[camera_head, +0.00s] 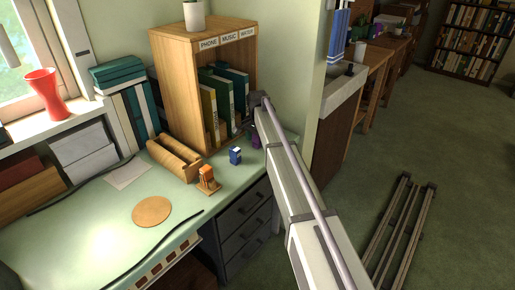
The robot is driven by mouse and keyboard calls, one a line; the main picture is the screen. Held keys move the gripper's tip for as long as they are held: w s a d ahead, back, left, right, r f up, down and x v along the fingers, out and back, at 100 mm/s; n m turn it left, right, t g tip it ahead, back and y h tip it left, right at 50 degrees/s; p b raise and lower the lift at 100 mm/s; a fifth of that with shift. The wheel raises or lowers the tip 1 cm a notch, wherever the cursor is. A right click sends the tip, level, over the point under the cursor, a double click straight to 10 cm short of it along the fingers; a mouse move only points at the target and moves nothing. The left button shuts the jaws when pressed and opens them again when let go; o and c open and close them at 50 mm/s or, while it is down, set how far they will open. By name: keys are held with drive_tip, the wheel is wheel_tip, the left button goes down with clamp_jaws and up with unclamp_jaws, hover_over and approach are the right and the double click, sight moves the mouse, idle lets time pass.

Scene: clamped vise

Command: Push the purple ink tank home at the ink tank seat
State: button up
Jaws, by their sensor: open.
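A purple thing (256,141), which looks like the purple ink tank, is at the right back of the green desktop, partly hidden by my arm. Its seat cannot be made out, so I cannot tell how deep the tank sits. My gripper (247,123) is a small dark shape at the arm's far end, just above and left of the purple thing. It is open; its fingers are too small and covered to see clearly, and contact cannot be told.
A blue block (235,156) and an orange piece on a wooden base (208,181) stand left of the purple thing. A wooden tray (174,158) and a shelf with binders (176,90) are behind. The front desktop is mostly clear around a round cork mat (152,211).

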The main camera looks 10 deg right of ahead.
drive_tip(key=shift+r, duration=0.15)
drive_tip(key=shift+c, duration=0.2)
drive_tip(key=c, duration=1)
